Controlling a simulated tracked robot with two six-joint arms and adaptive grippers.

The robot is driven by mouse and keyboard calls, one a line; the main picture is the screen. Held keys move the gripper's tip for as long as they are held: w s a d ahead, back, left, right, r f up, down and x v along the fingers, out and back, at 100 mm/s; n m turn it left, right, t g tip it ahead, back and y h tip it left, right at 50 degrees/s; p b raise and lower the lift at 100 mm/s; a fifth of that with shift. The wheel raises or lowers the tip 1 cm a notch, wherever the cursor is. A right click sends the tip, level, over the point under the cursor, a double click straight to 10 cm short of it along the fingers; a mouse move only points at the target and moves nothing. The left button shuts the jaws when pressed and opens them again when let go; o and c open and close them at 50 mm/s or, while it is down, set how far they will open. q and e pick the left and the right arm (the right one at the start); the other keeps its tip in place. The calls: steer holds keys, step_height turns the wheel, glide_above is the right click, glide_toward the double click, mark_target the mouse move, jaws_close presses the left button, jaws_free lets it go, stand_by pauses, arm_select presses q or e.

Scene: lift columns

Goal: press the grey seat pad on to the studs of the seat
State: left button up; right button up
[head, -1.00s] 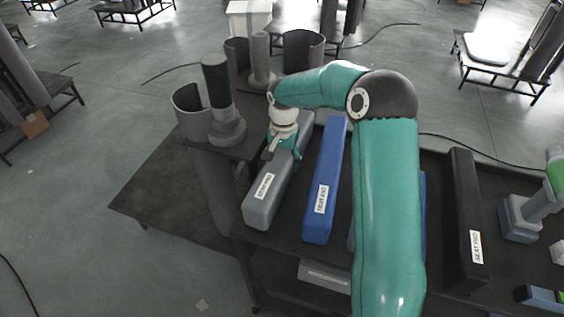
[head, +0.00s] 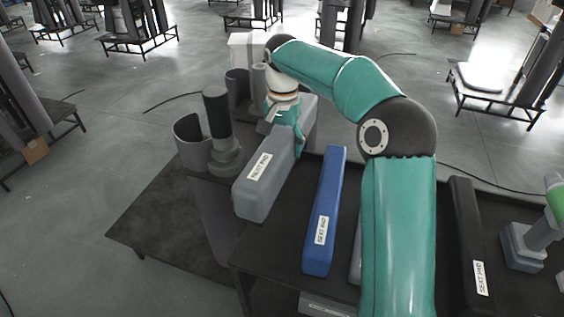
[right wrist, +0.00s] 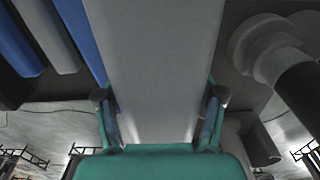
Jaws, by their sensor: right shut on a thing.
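The grey seat pad (head: 262,183) is a long block with a "SEAT PAD" label. In the head view it is held up above the left end of the dark table. My right gripper (head: 285,120) is shut on it around its middle. In the right wrist view the pad (right wrist: 155,60) runs between the two fingers (right wrist: 160,112), one on each side. The seat and its studs cannot be made out for certain. My left gripper is not in view.
A blue seat pad (head: 325,215) and a black one (head: 467,235) lie on the dark table (head: 285,245). Grey cylinders and open cups (head: 190,140) stand left of the held pad. A grey-green fixture (head: 530,235) stands at the right.

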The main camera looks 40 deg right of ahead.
mark_target(283, 131)
step_height(283, 131, up, 4)
steer(key=shift+f+p, duration=0.25)
steer(key=shift+p, duration=0.15)
steer(key=shift+r, duration=0.35)
step_height(283, 131, up, 5)
steer(key=p, duration=0.6)
steer(key=shift+r, duration=0.15)
